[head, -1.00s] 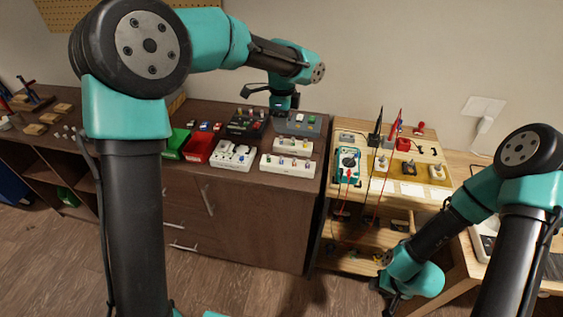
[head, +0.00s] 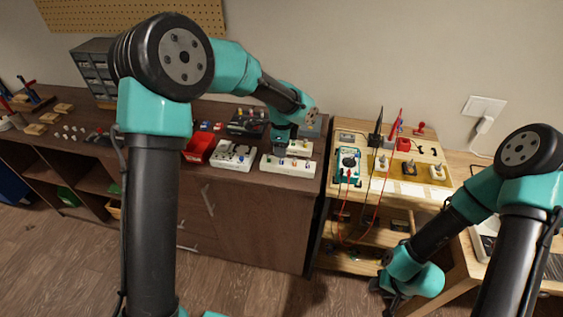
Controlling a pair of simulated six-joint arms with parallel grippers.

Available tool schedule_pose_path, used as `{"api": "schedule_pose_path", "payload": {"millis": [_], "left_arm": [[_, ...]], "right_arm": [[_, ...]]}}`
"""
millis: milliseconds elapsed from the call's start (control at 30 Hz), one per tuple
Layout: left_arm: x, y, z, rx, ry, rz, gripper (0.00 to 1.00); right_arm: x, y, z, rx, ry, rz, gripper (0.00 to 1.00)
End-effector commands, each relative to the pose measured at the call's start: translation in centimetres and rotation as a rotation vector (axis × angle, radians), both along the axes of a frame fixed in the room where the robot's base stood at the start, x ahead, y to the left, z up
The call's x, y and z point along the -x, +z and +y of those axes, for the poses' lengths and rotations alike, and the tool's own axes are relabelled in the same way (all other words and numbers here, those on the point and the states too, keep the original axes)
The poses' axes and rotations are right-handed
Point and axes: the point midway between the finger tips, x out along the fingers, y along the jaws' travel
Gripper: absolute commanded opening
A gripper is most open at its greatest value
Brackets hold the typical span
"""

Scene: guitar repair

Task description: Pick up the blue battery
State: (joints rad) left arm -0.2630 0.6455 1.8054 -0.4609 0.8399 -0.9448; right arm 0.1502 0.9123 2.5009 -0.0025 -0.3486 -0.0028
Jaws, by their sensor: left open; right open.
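A white holder (head: 272,168) on the dark cabinet top carries several small upright parts. A small blue piece (head: 283,161) on it looks like the blue battery, but it is too small to be sure. My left gripper (head: 284,150) is open and points down just above this holder, close over the blue piece. I cannot tell whether its fingers touch or surround anything. My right gripper (head: 391,301) is open and hangs low at the right, in front of the wooden bench, far from the holder.
A second white holder (head: 233,156) and a red bin (head: 199,148) stand to the left. A dark tray (head: 246,122) is behind. A wooden bench (head: 343,200) to the right holds a green multimeter (head: 347,165) and upright red and black probes. My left arm hides part of the cabinet.

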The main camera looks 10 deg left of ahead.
Motion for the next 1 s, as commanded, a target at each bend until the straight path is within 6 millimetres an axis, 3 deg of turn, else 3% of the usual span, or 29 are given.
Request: {"api": "schedule_pose_path", "payload": {"millis": [167, 533, 1000], "left_arm": [[-0.1, -0.6, 0.1, -0.001, 0.000, 0.002, 0.45], [-0.4, -4.9, 0.3, 0.000, 0.000, 0.001, 0.45], [-0.4, -5.2, 0.3, 0.000, 0.000, 0.000, 0.45]], "right_arm": [[0.0, 0.0, 0.0, 0.000, 0.000, 0.000, 0.43], [0.0, 0.0, 0.0, 0.000, 0.000, 0.000, 0.43], [0.0, 0.0, 0.0, 0.000, 0.000, 0.000, 0.43]]}}
